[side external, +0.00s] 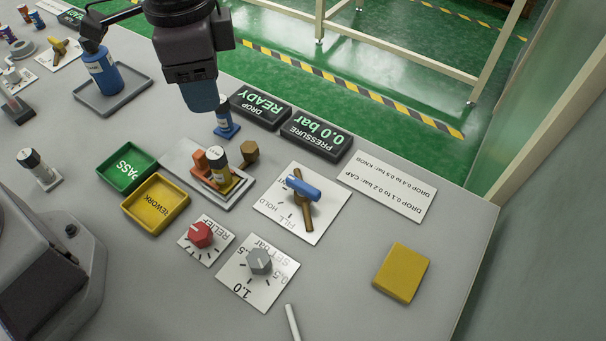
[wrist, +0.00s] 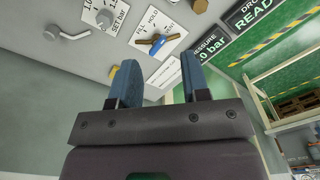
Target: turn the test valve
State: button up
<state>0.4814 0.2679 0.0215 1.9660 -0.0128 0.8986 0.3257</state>
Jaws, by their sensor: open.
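The test valve (side external: 302,190) is a brass valve with a blue handle on a white plate marked FILL and HOLD, right of the middle in the side view. It also shows in the wrist view (wrist: 158,42), beyond my fingertips. My gripper (side external: 202,98) points down above the bench, up and left of the valve in the side view. Its two blue fingers (wrist: 160,78) are apart with nothing between them. The gripper does not touch the valve. The pressure display (side external: 316,133) reads 0.0 bar and the drop display (side external: 261,107) reads READY.
A fixture (side external: 232,193) with a column stands left of the valve. A red relief knob (side external: 202,234) and grey set knob (side external: 259,261) are nearby. A green PASS tray (side external: 126,169), yellow REWORK tray (side external: 156,204) and yellow block (side external: 401,272) also sit on the bench.

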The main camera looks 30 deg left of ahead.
aim_at(303, 185)
jog(key=w+d+f+m, duration=0.6)
jog(key=d+f+m, duration=0.2)
jog(key=d+m, duration=0.15)
jog(key=shift+n, duration=0.25)
jog(key=f, duration=1.2)
jog(key=shift+w+d+f, duration=0.15)
jog(key=shift+d+f, duration=0.1)
jog(key=shift+d, duration=0.15)
grip_shut()
